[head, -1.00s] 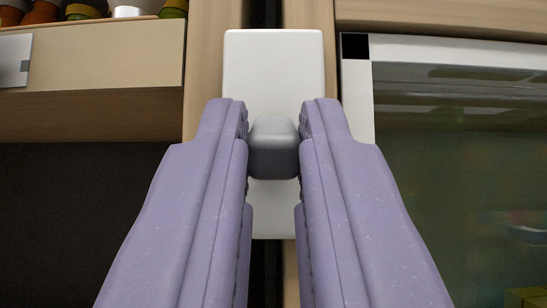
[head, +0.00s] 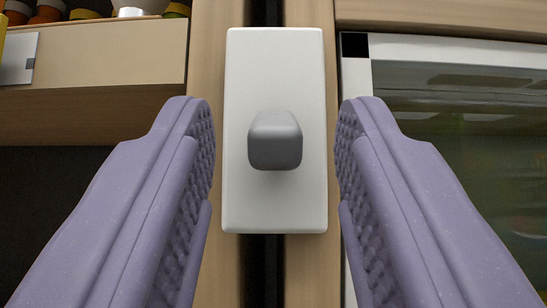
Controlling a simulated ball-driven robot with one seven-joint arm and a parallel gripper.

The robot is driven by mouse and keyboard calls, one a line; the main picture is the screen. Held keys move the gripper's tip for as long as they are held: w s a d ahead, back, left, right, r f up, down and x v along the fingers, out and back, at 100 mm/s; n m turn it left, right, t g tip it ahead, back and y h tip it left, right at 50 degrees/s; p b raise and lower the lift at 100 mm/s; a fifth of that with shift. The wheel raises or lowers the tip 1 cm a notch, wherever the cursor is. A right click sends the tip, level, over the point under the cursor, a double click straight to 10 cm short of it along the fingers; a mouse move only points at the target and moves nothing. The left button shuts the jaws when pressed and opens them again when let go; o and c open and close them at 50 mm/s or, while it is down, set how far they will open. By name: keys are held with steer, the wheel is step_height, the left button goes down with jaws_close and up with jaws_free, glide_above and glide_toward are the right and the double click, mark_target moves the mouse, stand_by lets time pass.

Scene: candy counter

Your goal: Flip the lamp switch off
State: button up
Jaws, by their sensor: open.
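The lamp switch is a white upright plate (head: 275,205) with a grey rounded lever (head: 275,140) sticking out near its middle. It is fixed on a wooden post in the head view. My gripper (head: 275,120) is open, with one purple finger on each side of the plate. Both fingers stand clear of the lever, with a gap on each side, and nothing is held. The lever's lower face is darker than its top.
A wooden shelf (head: 100,62) with several small jars (head: 85,13) is at the upper left. A glass-fronted case (head: 470,110) with a pale frame stands at the right. A dark vertical gap runs behind the plate.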

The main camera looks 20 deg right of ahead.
steer(key=v, duration=0.7)
steer(key=shift+s+f, duration=0.25)
steer(key=shift+f, duration=0.05)
steer(key=s+d+r+n+g+y, duration=0.1)
steer(key=s+r+g+y, duration=0.2)
steer(key=r, duration=0.5)
steer(key=s+d+r+n+g+y, duration=0.15)
steer(key=r+y, duration=0.25)
steer(key=r, duration=0.4)
steer(key=s+r+g, duration=0.2)
steer(key=s, duration=0.7)
steer(key=s+a+r+n+g+y, duration=0.1)
steer(key=s+r+g, duration=0.1)
steer(key=s, duration=0.8)
steer(key=shift+g, duration=0.85)
